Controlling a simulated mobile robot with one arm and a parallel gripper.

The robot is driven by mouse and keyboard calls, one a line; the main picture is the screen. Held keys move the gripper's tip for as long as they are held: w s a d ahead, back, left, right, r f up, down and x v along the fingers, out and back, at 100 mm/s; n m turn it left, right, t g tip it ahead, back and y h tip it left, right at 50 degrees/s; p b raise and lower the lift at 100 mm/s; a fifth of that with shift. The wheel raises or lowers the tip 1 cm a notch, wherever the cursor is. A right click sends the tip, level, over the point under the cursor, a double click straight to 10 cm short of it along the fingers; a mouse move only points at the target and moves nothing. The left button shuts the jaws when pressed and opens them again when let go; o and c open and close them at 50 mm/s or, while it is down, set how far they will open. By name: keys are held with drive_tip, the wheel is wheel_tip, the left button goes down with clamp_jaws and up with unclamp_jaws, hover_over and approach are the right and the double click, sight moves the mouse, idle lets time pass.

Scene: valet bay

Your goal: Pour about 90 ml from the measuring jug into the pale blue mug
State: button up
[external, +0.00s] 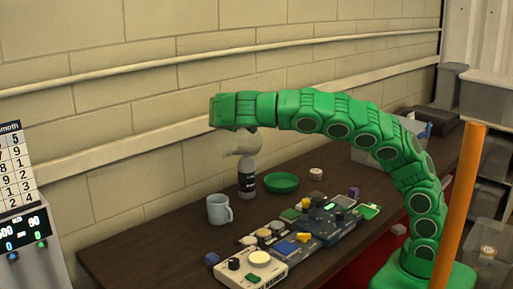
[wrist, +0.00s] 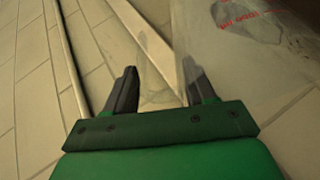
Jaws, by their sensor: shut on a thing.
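The measuring jug (external: 232,143) is clear and hard to make out; it hangs below the end of my arm, above the table. In the wrist view the clear jug (wrist: 240,30) fills the upper right, with red markings on its wall. My gripper (wrist: 163,88) is shut on a clear part of the jug between its two dark fingers. I cannot tell the jug's exact tilt or its liquid level, and no stream shows. The pale blue mug (external: 217,210) stands upright on the dark table, below and slightly left of the jug, apart from it. Its inside is hidden.
A grey bottle with a dark label (external: 247,182) stands under the jug, right of the mug. A green bowl (external: 281,183) is farther right. Electronic boards (external: 300,237) fill the table's front. A display panel (external: 22,233) is at the left, and an orange post (external: 460,205) at the right.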

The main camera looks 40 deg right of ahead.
drive_tip(key=shift+d+r, duration=0.25)
drive_tip(key=shift+r, duration=0.05)
drive_tip(key=shift+d+f+y, duration=0.1)
drive_tip(key=shift+d+y, duration=0.05)
drive_tip(key=shift+y, duration=0.25)
drive_tip(key=shift+w+d+f+m+y, duration=0.1)
drive_tip(key=shift+d+f+m+y, duration=0.2)
drive_tip(key=shift+d+f+y, duration=0.35)
drive_tip(key=shift+g, duration=0.3)
idle(0.4)
